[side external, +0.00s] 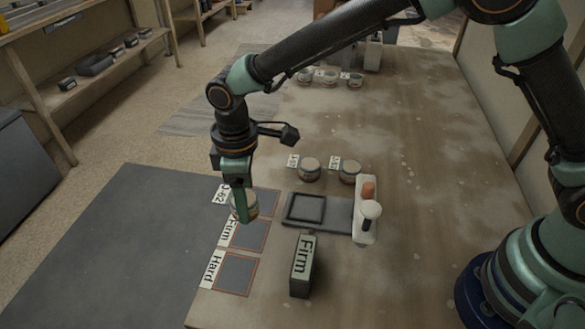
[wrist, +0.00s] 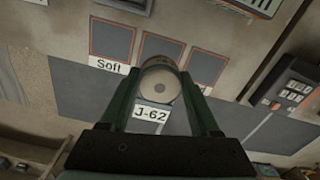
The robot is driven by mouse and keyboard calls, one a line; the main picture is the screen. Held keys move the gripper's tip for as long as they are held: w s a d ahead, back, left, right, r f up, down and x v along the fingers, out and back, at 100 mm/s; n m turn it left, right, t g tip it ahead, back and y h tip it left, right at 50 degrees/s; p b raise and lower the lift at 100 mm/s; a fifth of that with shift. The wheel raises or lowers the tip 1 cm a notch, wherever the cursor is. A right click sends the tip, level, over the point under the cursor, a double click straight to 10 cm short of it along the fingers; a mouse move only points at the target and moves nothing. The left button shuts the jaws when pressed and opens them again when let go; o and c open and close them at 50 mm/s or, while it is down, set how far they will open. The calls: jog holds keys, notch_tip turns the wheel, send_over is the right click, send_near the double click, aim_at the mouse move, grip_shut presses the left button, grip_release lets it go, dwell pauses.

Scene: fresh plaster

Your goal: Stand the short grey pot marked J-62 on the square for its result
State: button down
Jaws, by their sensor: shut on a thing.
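My gripper (wrist: 160,100) is shut on a short grey pot (wrist: 160,82) with a pale top; its white tag (wrist: 150,114) reads J-62. In the side view the held pot (side external: 244,207) appears raised above the mats, though the exact gap is unclear. Three red-edged grey squares lie in a row: Firm (side external: 249,237) in the middle, Hard (side external: 236,274) nearest, and Soft (wrist: 112,38) at the left in the wrist view. There the pot overlaps the middle square (wrist: 166,48) and hides its label. A grey-green block (side external: 301,268) reads "Firm".
A white stand (side external: 366,225) with an orange part and a dark square frame (side external: 305,209) sit right of the squares. Two tagged pots (side external: 310,169) (side external: 349,172) stand behind them. Several small pots (side external: 330,78) stand far back. The table's left edge runs beside the squares.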

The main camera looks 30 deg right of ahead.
aim_at(251, 234)
jog(key=shift+f, duration=3.4)
jog(key=shift+f, duration=0.15)
jog(key=shift+c, duration=0.6)
grip_release()
